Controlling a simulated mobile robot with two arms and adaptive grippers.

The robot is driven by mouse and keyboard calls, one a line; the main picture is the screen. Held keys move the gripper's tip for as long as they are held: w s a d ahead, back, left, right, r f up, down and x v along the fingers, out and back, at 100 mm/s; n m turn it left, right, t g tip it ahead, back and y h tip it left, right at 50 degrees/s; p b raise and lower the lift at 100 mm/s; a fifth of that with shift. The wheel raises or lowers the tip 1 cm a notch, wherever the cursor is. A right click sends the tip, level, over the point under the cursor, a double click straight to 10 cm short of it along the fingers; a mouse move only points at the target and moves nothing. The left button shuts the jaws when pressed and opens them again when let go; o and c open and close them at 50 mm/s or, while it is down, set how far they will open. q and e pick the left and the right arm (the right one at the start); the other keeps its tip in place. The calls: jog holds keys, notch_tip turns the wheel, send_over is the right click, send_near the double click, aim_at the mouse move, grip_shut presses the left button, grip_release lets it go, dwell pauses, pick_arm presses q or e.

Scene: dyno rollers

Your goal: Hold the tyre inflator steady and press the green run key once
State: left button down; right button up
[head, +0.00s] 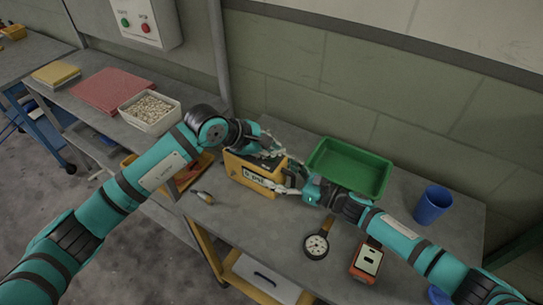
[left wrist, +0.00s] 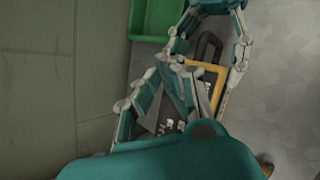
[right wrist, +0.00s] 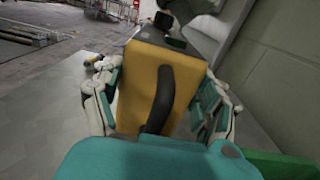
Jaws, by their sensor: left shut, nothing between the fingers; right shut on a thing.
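The tyre inflator (head: 236,172), a yellow box with a dark top, stands upright on the workbench. My right gripper (head: 287,181) is shut on its right end; in the right wrist view the yellow body (right wrist: 140,85) with a black handle sits between the fingers. My left gripper (head: 272,152) is shut and empty, just above the inflator's top; I cannot tell whether it touches. In the left wrist view its fingers come together over the dark panel (left wrist: 168,127), which carries small pale markings.
A green tray (head: 372,183) sits close behind and right of the inflator. A small tool (head: 205,197) lies at the front left. The wall is close behind.

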aim_at(273, 159)
pick_arm(q)
jog(key=shift+f, duration=0.1)
jog(key=shift+f, duration=0.35)
jog(key=shift+f, duration=0.4)
dwell(0.6)
dwell(0.3)
jog(key=shift+r, duration=0.85)
jog(key=shift+r, duration=2.5)
